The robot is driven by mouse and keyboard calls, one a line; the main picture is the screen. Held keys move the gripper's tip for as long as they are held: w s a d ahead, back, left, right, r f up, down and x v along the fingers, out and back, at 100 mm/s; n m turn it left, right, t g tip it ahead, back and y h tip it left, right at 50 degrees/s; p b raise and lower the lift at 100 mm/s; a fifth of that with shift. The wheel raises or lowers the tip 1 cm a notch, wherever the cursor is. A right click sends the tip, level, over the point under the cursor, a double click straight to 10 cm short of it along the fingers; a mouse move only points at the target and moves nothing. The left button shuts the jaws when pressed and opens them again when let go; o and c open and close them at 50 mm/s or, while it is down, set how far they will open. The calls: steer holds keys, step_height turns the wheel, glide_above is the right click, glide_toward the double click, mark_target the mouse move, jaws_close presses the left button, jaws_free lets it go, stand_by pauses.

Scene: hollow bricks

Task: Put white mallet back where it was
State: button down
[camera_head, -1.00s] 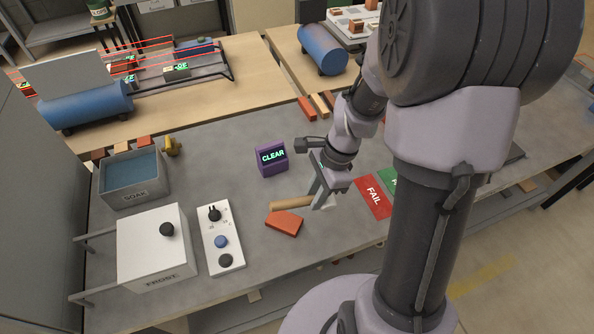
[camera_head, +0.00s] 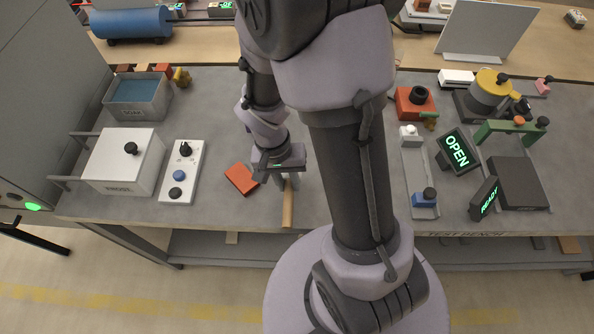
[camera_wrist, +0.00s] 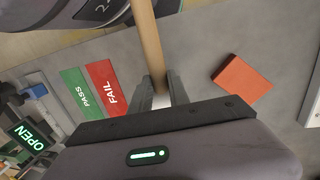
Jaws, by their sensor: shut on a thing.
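The white mallet has a long tan wooden handle (camera_head: 287,208) and a white head (camera_wrist: 161,101), which shows between the fingers in the wrist view. My gripper (camera_head: 282,183) is shut on the mallet at its head end. In the head view the handle points toward the bench's front edge; the head is mostly hidden by my gripper. The wrist view shows my gripper's fingers (camera_wrist: 163,85) on both sides of the head. I cannot tell how far the mallet is above the bench.
An orange brick (camera_head: 241,179) lies just left of my gripper. Red FAIL (camera_wrist: 108,88) and green PASS (camera_wrist: 82,93) mats lie on the bench. A white FROST box (camera_head: 120,165), a control panel (camera_head: 181,172) and a SOAK tub (camera_head: 138,112) stand at left.

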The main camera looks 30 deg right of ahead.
steer(key=w+d, duration=0.2)
steer(key=d, duration=0.1)
steer(key=w+d+f, duration=0.1)
steer(key=shift+d, duration=0.25)
steer(key=shift+f+b, duration=1.2)
steer(key=shift+f, duration=0.55)
steer(key=c, duration=1.3)
jaws_free()
steer(key=shift+r, duration=0.1)
steer(key=shift+o, duration=0.2)
steer(key=shift+r, duration=0.1)
steer(key=a+r+t+y+p, duration=0.1)
steer(key=a+r+t+p, duration=0.15)
steer(key=r, duration=0.95)
steer(key=a+r+t+p, duration=0.15)
steer(key=a+r, duration=0.25)
steer(key=r, duration=0.7)
steer(key=s+a+r+n+t+y, duration=0.2)
steer(key=s+a+r+t, duration=0.1)
steer(key=s+a+r, duration=0.3)
step_height(320, 180, up, 3)
steer(key=s+p, duration=0.1)
steer(key=s, duration=0.1)
steer(key=shift+s+f, duration=0.2)
steer(key=shift+s, duration=0.15)
